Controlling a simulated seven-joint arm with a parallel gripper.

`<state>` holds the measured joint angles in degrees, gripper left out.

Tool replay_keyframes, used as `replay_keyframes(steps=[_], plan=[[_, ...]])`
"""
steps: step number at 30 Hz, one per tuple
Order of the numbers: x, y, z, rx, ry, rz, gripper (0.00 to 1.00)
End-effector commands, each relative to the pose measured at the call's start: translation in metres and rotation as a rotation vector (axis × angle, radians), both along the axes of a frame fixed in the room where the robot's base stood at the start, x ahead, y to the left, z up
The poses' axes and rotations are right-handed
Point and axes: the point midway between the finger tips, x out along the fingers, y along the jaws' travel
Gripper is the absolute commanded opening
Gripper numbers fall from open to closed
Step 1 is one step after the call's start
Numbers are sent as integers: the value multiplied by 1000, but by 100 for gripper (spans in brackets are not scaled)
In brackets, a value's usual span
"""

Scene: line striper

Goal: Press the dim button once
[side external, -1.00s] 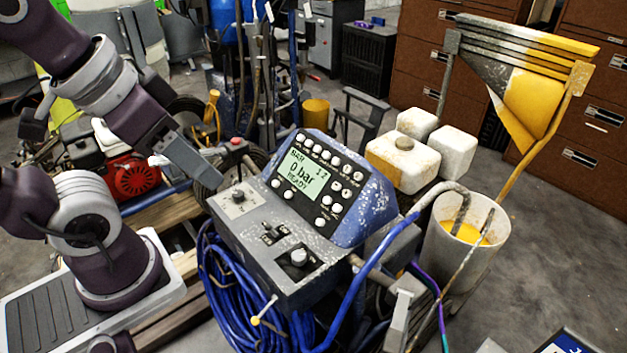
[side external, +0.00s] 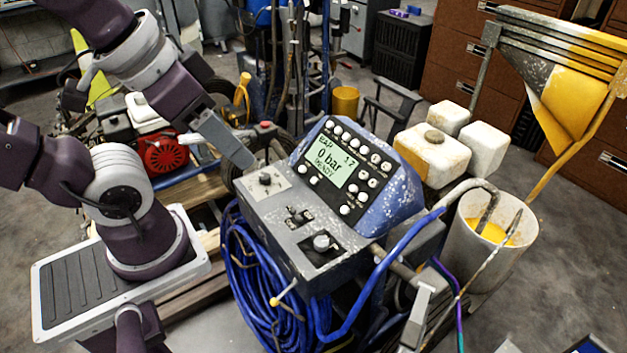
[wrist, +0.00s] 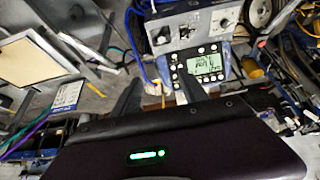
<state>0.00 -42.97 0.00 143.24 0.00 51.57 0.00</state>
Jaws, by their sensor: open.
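The control panel (side external: 385,207) is a blue, paint-flecked unit with a lit green display (side external: 329,161) reading "0 bar" and "READY". Several round white buttons (side external: 347,136) sit above, left and right of the display. Their labels are too small to read, so I cannot tell which is the dim button. My gripper (side external: 221,150) is open and empty, left of the panel and apart from it, near the grey console's upper left corner. In the wrist view, the display (wrist: 206,65) shows beyond my gripper (wrist: 158,95), with its dark fingers spread.
The grey console (side external: 284,254) below the panel carries knobs (side external: 265,179) and a toggle. A blue hose (side external: 365,290) rises at the front right. A white bucket (side external: 475,262) and white tanks (side external: 432,160) stand to the right. A red engine (side external: 166,158) is behind my arm.

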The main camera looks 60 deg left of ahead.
Motion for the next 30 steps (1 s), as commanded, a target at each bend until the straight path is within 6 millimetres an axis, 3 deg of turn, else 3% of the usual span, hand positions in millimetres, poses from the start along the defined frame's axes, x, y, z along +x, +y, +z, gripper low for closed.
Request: replay_keyframes(steps=[1,7,30], plan=[[0,0,0,0,0,0,40],[0,0,0,0,0,0,1],[0,0,0,0,0,0,0]])
